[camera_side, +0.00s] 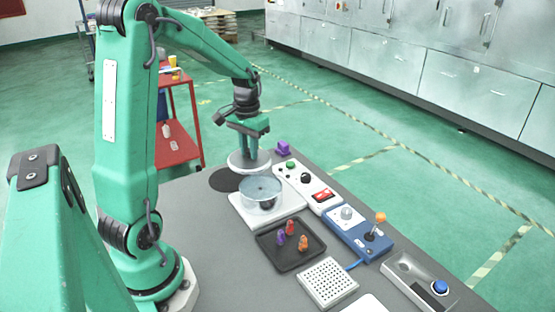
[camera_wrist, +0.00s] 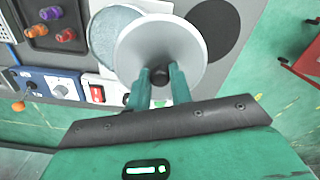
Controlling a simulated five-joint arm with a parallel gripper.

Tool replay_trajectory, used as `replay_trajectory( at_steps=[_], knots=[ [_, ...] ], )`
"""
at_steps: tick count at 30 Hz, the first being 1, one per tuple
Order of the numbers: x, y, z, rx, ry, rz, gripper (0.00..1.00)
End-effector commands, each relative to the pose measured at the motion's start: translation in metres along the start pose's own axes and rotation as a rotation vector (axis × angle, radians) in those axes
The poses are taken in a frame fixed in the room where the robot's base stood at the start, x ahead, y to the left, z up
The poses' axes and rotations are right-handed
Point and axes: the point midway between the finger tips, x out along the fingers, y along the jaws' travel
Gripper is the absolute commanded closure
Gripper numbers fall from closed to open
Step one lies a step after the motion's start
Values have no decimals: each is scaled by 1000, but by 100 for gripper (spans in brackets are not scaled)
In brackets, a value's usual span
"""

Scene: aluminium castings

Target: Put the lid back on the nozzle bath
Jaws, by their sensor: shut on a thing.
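The lid (camera_side: 239,164) is a pale round disc with a dark knob (camera_wrist: 160,77) at its middle. My gripper (camera_side: 249,149) is shut on this knob and holds the lid roughly level. The nozzle bath (camera_side: 262,189) is a clear round dish on a white base, open at the top. In the side view the lid is just behind and above the bath. In the wrist view the lid (camera_wrist: 187,45) covers part of the bath (camera_wrist: 109,32) and lies off to its right. The gap in height between them is hard to tell.
A dark round mat (camera_side: 224,181) lies bare beside the lid. A black tray (camera_side: 277,258) with several small coloured pieces, a perforated white block (camera_side: 327,283), a white control panel (camera_side: 307,186) and a blue joystick box (camera_side: 357,232) crowd the bench nearby.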

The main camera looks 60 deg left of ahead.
Motion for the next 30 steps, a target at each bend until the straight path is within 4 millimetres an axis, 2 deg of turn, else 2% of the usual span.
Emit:
replay_trajectory(
  at_steps=[1,3,10,20,30],
  knots=[
    [-4,13,4,7,2,0,100],
    [-8,27,9,7,2,0,100],
    [-14,53,22,6,0,0,100],
    [-15,56,24,3,0,0,100],
    [-3,56,23,4,-2,0,100]
  ],
)
